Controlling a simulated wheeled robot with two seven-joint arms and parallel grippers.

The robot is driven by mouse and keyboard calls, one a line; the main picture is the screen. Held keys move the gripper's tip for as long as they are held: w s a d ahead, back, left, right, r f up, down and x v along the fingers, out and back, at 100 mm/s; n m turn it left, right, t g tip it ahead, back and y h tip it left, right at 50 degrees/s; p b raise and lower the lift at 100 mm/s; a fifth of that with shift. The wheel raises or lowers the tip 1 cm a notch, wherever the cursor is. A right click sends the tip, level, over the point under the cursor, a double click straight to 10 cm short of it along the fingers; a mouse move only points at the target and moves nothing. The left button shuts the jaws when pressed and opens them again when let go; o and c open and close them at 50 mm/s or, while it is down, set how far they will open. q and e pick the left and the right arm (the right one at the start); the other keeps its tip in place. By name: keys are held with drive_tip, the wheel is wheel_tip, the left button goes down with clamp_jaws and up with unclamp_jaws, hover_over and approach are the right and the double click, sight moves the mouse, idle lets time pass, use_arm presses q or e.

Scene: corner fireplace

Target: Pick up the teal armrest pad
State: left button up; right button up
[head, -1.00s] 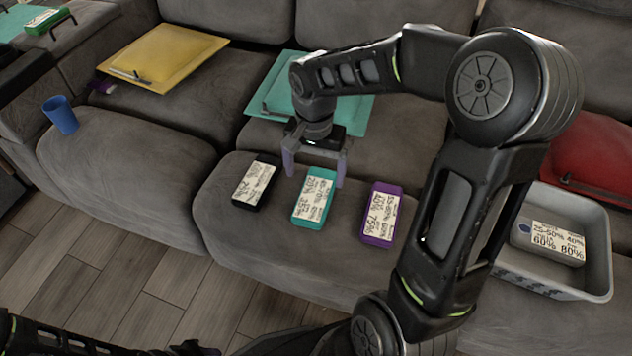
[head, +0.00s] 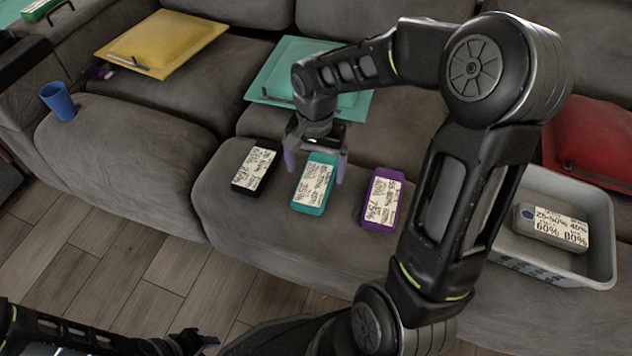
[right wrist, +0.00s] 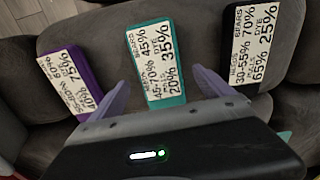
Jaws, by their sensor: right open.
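The teal pad (head: 314,185), a block with a white printed label, lies on the grey sofa seat between a black pad (head: 255,167) and a purple pad (head: 382,199). My right gripper (head: 316,172) is open at the far end of the teal pad, a finger on either side. In the right wrist view the teal pad (right wrist: 157,63) lies between the spread fingers (right wrist: 162,88), which hold nothing. I cannot tell the exact height gap. My left gripper (head: 192,342) is low at the bottom edge, dark and partly seen; its jaws are unclear.
A grey bin (head: 510,257) with a labelled grey block (head: 550,227) stands at the right. A teal cushion (head: 270,75) lies behind my right gripper, a yellow cushion (head: 160,45) and blue cup (head: 58,101) at left, a red cushion (head: 600,145) at right.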

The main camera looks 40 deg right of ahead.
sight(316, 178)
wheel_tip(316, 178, down, 4)
drive_tip(key=shift+f+b, duration=0.1)
drive_tip(key=shift+b, duration=0.55)
drive_tip(key=c, duration=1.5)
wheel_tip(316, 178, up, 10)
drive_tip(key=p, duration=0.3)
drive_tip(key=shift+p, duration=0.35)
